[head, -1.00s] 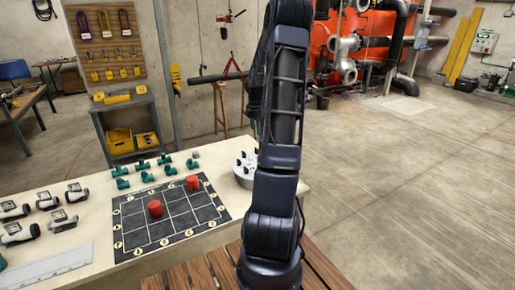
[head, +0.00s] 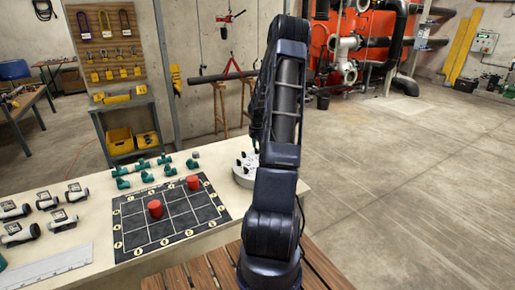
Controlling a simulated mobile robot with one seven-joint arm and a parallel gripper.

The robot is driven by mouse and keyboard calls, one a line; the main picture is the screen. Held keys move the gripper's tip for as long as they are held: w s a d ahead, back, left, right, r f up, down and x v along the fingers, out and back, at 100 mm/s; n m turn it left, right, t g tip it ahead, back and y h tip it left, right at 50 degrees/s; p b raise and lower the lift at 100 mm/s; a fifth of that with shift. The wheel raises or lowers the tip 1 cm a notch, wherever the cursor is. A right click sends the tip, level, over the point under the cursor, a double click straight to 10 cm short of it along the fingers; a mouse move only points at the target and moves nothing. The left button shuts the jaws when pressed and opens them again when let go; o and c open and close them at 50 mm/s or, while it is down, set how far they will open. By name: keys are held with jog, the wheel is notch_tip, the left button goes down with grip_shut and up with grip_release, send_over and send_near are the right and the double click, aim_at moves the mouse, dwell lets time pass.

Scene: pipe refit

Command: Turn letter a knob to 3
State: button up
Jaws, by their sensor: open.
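A round white unit (head: 241,177) with several small black knobs on top stands at the right end of the pale table, partly hidden behind my arm. The letters and numbers on it are too small to read, so I cannot tell which knob is a or where it points. My gripper (head: 255,147) shows only as a dark tip at the left edge of my arm, open, just above the right side of the white unit. My arm hides the rest of it. I cannot tell whether it touches a knob.
A black grid mat (head: 150,247) with two red cylinders (head: 155,209) lies on the table. The floor at right is clear.

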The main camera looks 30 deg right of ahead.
jog(key=shift+f, duration=0.3)
jog(key=c, duration=1)
jog(key=shift+o, duration=0.2)
